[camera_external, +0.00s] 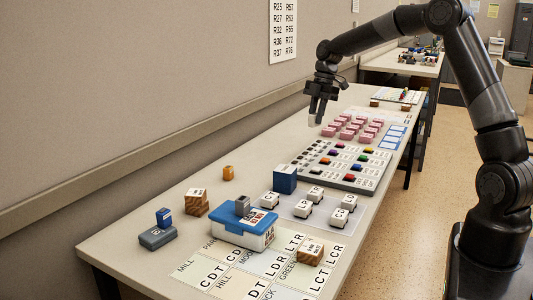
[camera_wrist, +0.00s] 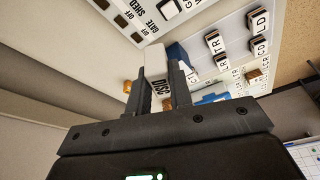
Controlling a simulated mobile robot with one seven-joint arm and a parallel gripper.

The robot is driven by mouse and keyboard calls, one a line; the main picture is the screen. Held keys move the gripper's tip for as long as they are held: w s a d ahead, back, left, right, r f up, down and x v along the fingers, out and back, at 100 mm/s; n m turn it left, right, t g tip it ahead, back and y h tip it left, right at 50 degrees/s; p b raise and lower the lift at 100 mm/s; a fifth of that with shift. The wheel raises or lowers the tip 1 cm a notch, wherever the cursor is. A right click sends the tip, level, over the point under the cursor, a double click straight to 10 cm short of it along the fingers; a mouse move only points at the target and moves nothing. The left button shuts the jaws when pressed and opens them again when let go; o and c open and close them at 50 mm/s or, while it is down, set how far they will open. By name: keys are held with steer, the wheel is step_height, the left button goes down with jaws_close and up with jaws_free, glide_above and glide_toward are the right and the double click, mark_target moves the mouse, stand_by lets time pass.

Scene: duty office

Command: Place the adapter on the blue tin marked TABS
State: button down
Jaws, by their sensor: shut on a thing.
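My gripper (camera_external: 319,112) is raised over the far half of the long table, in front of the wall. In the wrist view my gripper (camera_wrist: 155,72) is shut on a white block (camera_wrist: 156,64) with dark letters on its side. A white box with a blue lid (camera_external: 232,217) stands near the table's front end, away from my gripper. A small grey block (camera_external: 242,204) sits on its lid. A solid blue box (camera_external: 285,178) stands farther back. I cannot read TABS on either. I cannot tell which thing is the adapter.
A grey-and-blue device (camera_external: 157,237), a wooden block (camera_external: 196,202) and an orange block (camera_external: 228,173) stand on the left. White lettered blocks (camera_external: 303,207) stand right of the blue box. A switch panel (camera_external: 342,168) and pink blocks (camera_external: 350,130) lie behind.

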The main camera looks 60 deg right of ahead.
steer(key=s+a+r+n, duration=0.1)
steer(key=s+a+n, duration=0.2)
steer(key=a, duration=0.2)
steer(key=n+g, duration=0.1)
glide_above(284, 169)
steer(key=d, duration=0.1)
steer(key=f, duration=0.6)
steer(key=shift+s+d+f, duration=0.1)
steer(key=shift+d+f, duration=0.1)
steer(key=shift+f, duration=2.1)
steer(key=shift+f, duration=0.2)
steer(key=c, duration=1.3)
jaws_free()
steer(key=shift+r, duration=0.1)
